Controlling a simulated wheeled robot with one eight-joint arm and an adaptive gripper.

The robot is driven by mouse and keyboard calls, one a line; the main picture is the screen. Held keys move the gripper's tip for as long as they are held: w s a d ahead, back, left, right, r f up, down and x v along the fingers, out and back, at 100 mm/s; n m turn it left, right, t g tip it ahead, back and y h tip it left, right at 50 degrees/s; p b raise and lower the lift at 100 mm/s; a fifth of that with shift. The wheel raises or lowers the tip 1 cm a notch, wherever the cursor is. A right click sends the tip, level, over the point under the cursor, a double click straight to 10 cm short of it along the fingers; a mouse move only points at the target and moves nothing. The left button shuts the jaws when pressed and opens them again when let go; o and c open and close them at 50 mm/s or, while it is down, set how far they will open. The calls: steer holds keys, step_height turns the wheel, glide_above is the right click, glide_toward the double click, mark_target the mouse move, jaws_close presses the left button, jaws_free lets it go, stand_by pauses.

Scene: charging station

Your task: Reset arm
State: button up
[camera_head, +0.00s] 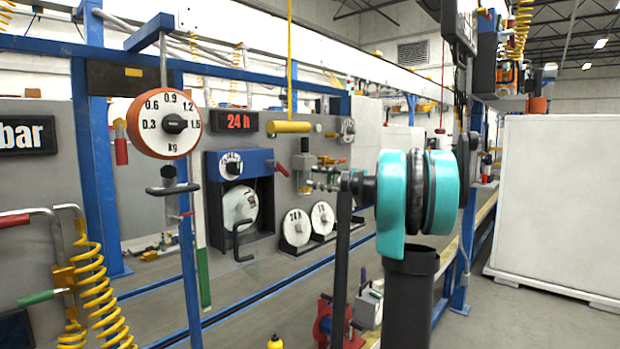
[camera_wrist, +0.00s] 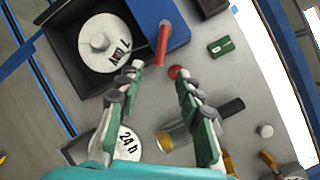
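My gripper (camera_head: 322,181) is in the middle of the head view, pointing left toward the panel, small and partly merged with the panel fittings behind it. In the wrist view its two green-padded fingers (camera_wrist: 157,72) stand apart with nothing held between them. The gripper is open. My teal arm (camera_head: 391,205) reaches in from the right of the head view.
A grey panel bears a blue box (camera_head: 236,163), white discs (camera_head: 297,227) and a yellow cylinder (camera_head: 290,127). A round scale (camera_head: 163,124) hangs at left, above a yellow coiled hose (camera_head: 97,290). A white board (camera_head: 560,200) stands right, with open floor before it.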

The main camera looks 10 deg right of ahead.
steer(key=s+a+f+n+g+h, duration=0.25)
steer(key=s+a+f, duration=0.2)
steer(key=f, duration=0.45)
steer(key=s+a+f+n+g+h, duration=0.1)
steer(key=s+a+f+n+h, duration=0.2)
steer(key=s+f, duration=0.5)
steer(key=s+a+f+n+g+h, duration=0.1)
steer(key=s+a+f+h, duration=0.3)
steer(key=f, duration=0.7)
steer(key=s+d+f+n+h, duration=0.3)
steer(key=s+f+n, duration=0.1)
steer(key=s+f, duration=0.5)
steer(key=s+d+f+n+g+h, duration=0.1)
steer(key=s+d+f+n+h, duration=0.2)
steer(key=s+f, duration=0.6)
step_height(320, 180, down, 2)
steer(key=shift+s+n+h, duration=0.4)
steer(key=shift+n+h, duration=0.05)
steer(key=shift+h, duration=0.2)
